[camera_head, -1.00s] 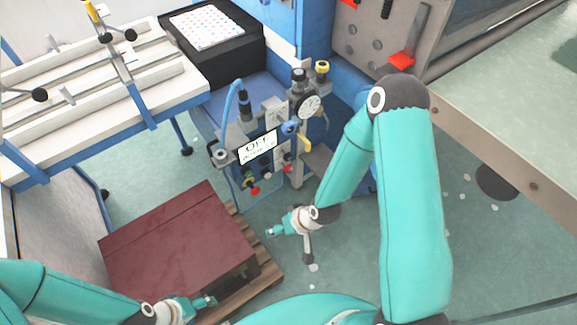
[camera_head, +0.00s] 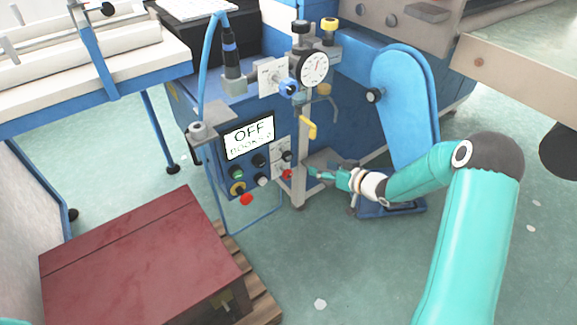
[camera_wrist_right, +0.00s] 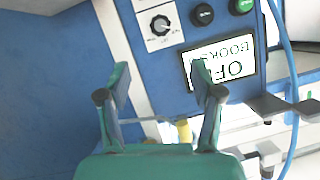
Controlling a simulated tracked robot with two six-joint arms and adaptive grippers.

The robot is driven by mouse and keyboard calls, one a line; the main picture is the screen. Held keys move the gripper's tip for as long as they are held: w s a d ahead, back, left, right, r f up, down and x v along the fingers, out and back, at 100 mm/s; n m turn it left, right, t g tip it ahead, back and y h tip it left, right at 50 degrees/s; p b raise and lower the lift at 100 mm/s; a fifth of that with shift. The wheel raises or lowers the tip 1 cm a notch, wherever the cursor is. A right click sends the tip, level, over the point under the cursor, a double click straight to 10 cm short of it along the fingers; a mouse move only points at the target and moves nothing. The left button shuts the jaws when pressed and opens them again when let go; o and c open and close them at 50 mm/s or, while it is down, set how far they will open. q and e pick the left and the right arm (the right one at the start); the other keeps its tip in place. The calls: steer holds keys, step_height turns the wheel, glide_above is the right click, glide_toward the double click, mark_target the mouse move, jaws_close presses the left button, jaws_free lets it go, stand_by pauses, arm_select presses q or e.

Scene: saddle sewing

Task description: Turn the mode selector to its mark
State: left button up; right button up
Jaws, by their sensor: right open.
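The mode selector, a black knob on a white marked plate, is on the blue control panel, right of the OFF display, in the head view (camera_head: 287,156). In the right wrist view the selector (camera_wrist_right: 160,25) is at the top, its plate lettering too small to read. My right gripper (camera_head: 314,173) is just right of the panel in the head view. In the wrist view the right gripper (camera_wrist_right: 162,80) has its fingers spread and empty, with the selector beyond the fingertips, apart from them. My left gripper is out of view.
A yellow lever (camera_head: 308,128) and dial gauge (camera_head: 314,68) are above my right gripper. A dark red box (camera_head: 140,260) on a pallet stands at lower left.

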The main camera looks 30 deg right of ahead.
mark_target(290, 157)
steer(key=b+x, duration=0.3)
steer(key=x, duration=1.3)
steer(key=shift+w+a+f, duration=0.1)
steer(key=shift+w+a, duration=0.05)
steer(key=shift+w, duration=0.15)
